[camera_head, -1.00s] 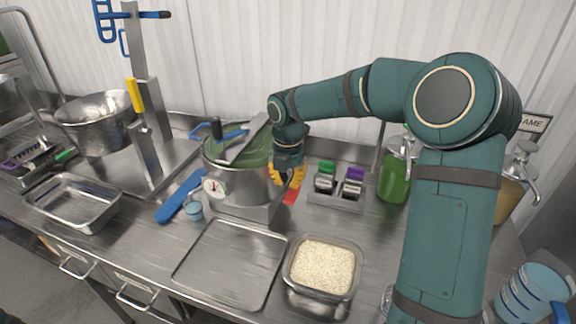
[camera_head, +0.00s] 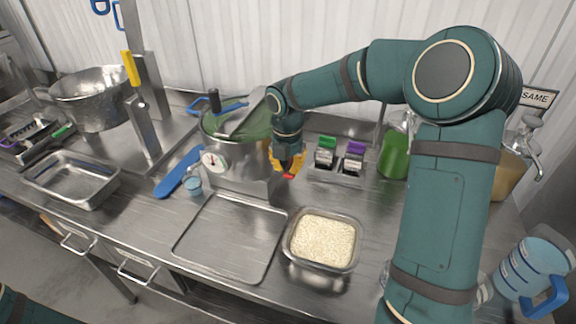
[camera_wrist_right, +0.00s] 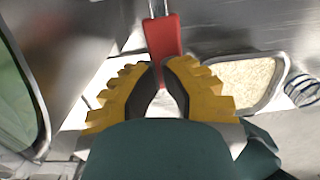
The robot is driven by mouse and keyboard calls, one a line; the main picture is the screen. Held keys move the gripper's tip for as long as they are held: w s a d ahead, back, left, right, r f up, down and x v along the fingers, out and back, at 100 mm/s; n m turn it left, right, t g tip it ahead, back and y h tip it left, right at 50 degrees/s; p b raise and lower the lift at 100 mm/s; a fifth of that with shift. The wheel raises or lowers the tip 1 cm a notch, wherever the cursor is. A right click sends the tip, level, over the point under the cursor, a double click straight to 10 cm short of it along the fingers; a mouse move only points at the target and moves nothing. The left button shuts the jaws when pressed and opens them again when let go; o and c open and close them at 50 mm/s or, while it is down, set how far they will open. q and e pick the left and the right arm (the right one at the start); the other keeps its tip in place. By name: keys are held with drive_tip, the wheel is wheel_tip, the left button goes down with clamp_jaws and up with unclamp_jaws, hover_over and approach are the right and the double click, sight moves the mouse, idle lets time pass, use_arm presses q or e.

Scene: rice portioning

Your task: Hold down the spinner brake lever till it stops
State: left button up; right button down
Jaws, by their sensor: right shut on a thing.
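The spinner (camera_head: 232,172) is a metal drum with a green lid, a crank on top and a round dial on its front. Its red brake lever (camera_head: 288,177) sticks out low on the right side, mostly covered by my fingers. In the right wrist view the red lever (camera_wrist_right: 162,35) runs up from between the yellow fingertips. My right gripper (camera_head: 287,170) is shut on the lever's end, beside the drum. The same gripper (camera_wrist_right: 163,80) fills the lower middle of the wrist view. My left gripper is out of view. Whether the drum is turning cannot be told.
An empty flat tray (camera_head: 228,275) and a pan of rice (camera_head: 322,243) lie in front of the spinner. Stamps with green and purple tops (camera_head: 340,158) stand close to the right. A blue paddle (camera_head: 178,173) and small cup (camera_head: 194,186) lie left.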

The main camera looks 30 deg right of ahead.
sight(286, 172)
drive_tip(key=shift+f+t+h+b, duration=0.3)
drive_tip(key=shift+f+b, duration=0.25)
drive_tip(key=shift+b, duration=0.25)
wheel_tip(286, 172, down, 2)
drive_tip(key=t+h+b, duration=0.1)
drive_tip(key=b, duration=0.3)
drive_tip(key=shift+s+a+f+h, duration=0.1)
drive_tip(key=shift+f+h, duration=0.05)
drive_tip(key=shift+h, duration=0.25)
drive_tip(key=shift+f+t+h+b, duration=0.35)
drive_tip(key=shift+t+h+b, duration=0.05)
drive_tip(key=shift+t+b, duration=0.25)
drive_tip(key=shift+d+f, duration=0.2)
drive_tip(key=shift+f, duration=0.25)
